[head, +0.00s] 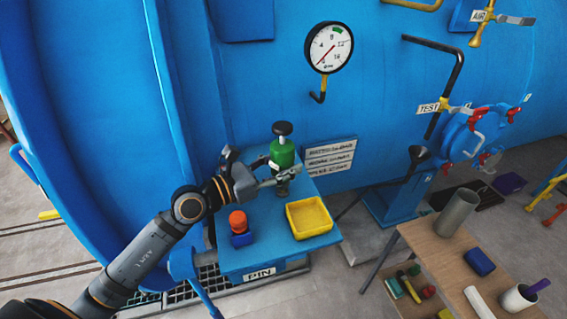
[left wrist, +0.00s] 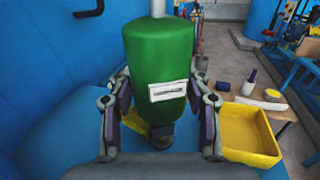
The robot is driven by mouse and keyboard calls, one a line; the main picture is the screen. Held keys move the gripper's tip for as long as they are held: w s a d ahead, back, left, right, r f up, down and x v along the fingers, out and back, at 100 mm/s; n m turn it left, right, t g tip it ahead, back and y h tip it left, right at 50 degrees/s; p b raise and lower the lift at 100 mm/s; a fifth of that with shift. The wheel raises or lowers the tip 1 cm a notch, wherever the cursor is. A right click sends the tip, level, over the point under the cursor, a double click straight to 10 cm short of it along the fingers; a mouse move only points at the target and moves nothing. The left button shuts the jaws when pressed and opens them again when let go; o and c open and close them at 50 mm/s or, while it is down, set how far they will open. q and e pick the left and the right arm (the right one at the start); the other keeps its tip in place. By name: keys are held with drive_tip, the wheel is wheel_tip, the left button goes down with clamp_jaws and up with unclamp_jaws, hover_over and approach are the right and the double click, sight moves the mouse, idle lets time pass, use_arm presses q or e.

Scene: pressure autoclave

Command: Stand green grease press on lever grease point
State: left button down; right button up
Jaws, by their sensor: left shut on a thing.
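The green grease press (head: 282,153), with a black knob on top, is upright above the blue PIN-labelled table in the head view. It fills the middle of the left wrist view (left wrist: 158,60), with a white label on its front. My left gripper (head: 284,176) is shut on it, with one finger on each side of its lower part. A dark grey piece (left wrist: 160,132) shows under the green body; I cannot tell whether it is the press's own foot or a grease point. I cannot make out the lever grease point for certain. My right gripper is not in view.
A yellow tray (head: 311,234) stands right of the press on the blue table (head: 237,262). An orange-topped piece with a blue base (head: 238,222) stands at front left. The blue vessel wall (head: 250,80) rises close behind. A wooden table (head: 440,248) with loose items stands to the right.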

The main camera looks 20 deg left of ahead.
sight(283, 134)
use_arm(q)
drive_tip(key=shift+f+b, duration=0.8)
drive_tip(key=shift+f, duration=0.15)
drive_tip(key=c, duration=0.5)
unclamp_jaws()
wheel_tip(283, 134, up, 10)
drive_tip(key=shift+r, duration=0.1)
